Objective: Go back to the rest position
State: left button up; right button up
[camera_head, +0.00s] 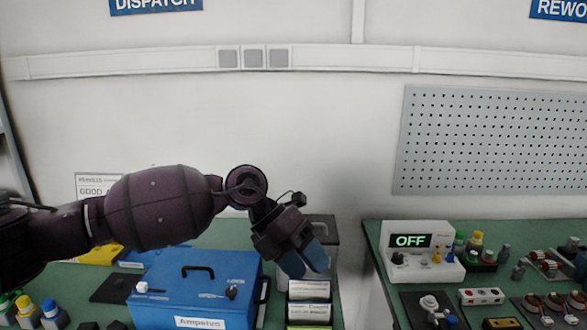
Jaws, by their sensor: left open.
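My left arm comes in from the left, raised above a workbench. My left gripper (307,258) has blue fingertips and points down to the right. It is open, and I see nothing held in it. It is in front of a dark-topped box with several white-labelled items (309,290) below the fingertips.
A grey pegboard (490,140) hangs behind.

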pick_arm(q)
jog(key=d+r+n+t+h, duration=0.3)
jog(key=d+r+n+h, duration=0.25)
jog(key=r+h, duration=0.5)
jog(key=w+a+f+n+t+y, duration=0.35)
jog(key=a+f+n+t, duration=0.5)
jog(key=n, duration=0.35)
jog(key=w+a+f+n+t+y, duration=0.2)
jog(key=a+f+n+t+y, duration=0.2)
jog(key=a+f+n+t, duration=0.65)
jog(key=s+a+f+n+g+y, duration=0.2)
jog(key=s+a+f+n+y, duration=0.1)
jog(key=f+n+y, duration=0.3)
jog(key=s+a+f+n+g+y, duration=0.2)
jog(key=s+a+f+n, duration=0.2)
jog(key=s+f, duration=0.7)
jog(key=s+a+f+n+g+y, duration=0.3)
jog(key=s+a+f, duration=0.6)
jog(key=s, duration=0.5)
notch_tip(320, 180, down, 2)
jog(key=shift+s+f+n, duration=0.1)
jog(key=shift+s+n, duration=0.1)
jog(key=shift+n, duration=0.5)
pick_arm(e)
jog(key=shift+f, duration=0.1)
